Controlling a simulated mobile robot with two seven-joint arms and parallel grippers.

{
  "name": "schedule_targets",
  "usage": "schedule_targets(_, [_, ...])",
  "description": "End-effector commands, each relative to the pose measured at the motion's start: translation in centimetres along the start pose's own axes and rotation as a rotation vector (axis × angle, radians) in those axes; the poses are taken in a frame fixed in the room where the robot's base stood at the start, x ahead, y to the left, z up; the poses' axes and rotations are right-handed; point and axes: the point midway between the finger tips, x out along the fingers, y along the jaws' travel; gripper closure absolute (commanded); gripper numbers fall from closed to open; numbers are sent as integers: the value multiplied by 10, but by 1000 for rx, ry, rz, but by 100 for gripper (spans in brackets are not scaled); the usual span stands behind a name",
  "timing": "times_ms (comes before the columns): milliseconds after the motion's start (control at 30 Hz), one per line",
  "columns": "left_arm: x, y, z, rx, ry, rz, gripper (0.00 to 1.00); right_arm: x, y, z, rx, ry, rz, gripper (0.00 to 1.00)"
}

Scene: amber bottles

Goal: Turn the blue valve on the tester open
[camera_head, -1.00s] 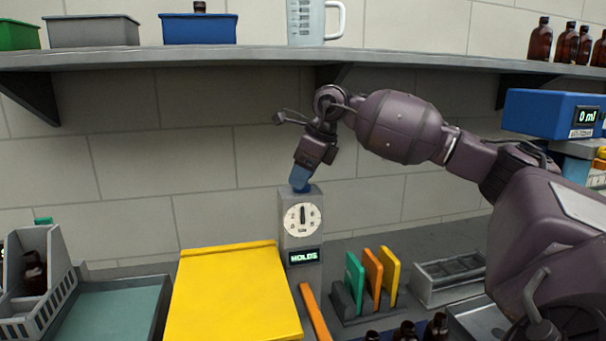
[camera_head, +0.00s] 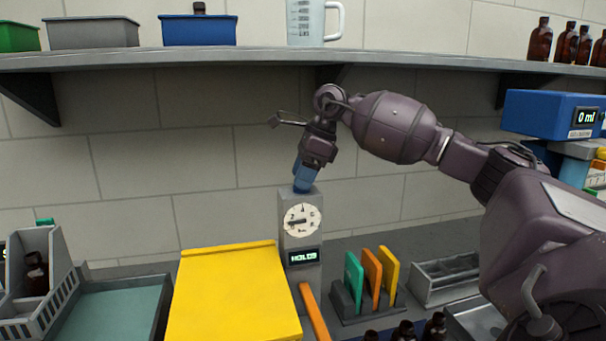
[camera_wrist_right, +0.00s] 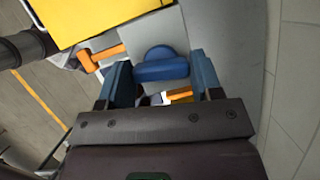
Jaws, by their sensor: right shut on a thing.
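The tester (camera_head: 301,240) is a grey box standing behind the yellow board, with a white round dial (camera_head: 301,220) and a small display reading "HOLDS". The dial's needle points left. My right gripper (camera_head: 302,180) is above the tester's top, fingers pointing down. In the right wrist view the blue valve (camera_wrist_right: 161,68), a round knob with a bar handle, lies between the two blue fingertips of the right gripper (camera_wrist_right: 163,78), which is shut on it. In the head view the fingers hide the valve or blend with it. My left gripper is not in view.
A yellow board (camera_head: 228,295) lies in front, left of an orange bar (camera_head: 315,312). A rack with green, orange and yellow plates (camera_head: 371,280) stands right of the tester. A shelf (camera_head: 250,58) runs above. A blue box reading "0 ml" (camera_head: 545,113) is at right.

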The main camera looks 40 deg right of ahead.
Motion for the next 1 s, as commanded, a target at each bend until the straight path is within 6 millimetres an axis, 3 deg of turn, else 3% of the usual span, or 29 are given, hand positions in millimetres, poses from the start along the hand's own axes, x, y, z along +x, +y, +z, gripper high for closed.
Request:
schedule_targets(133, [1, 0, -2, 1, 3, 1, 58, -2, 0, 0, 1, -1, -4, 64])
schedule_targets(167, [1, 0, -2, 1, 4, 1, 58, -2, 0, 0, 1, -1, -4, 39])
schedule_targets(333, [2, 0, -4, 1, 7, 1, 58, -1, 0, 0, 1, -1, -3, 15])
schedule_targets(667, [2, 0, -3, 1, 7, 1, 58, -4, 0, 0, 1, 0, -2, 15])
schedule_targets(867, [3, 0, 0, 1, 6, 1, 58, -28, 0, 0, 1, -1, -5, 15])
schedule_targets(1000, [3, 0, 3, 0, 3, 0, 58, -55, -1, 0, 1, -2, -6, 15])
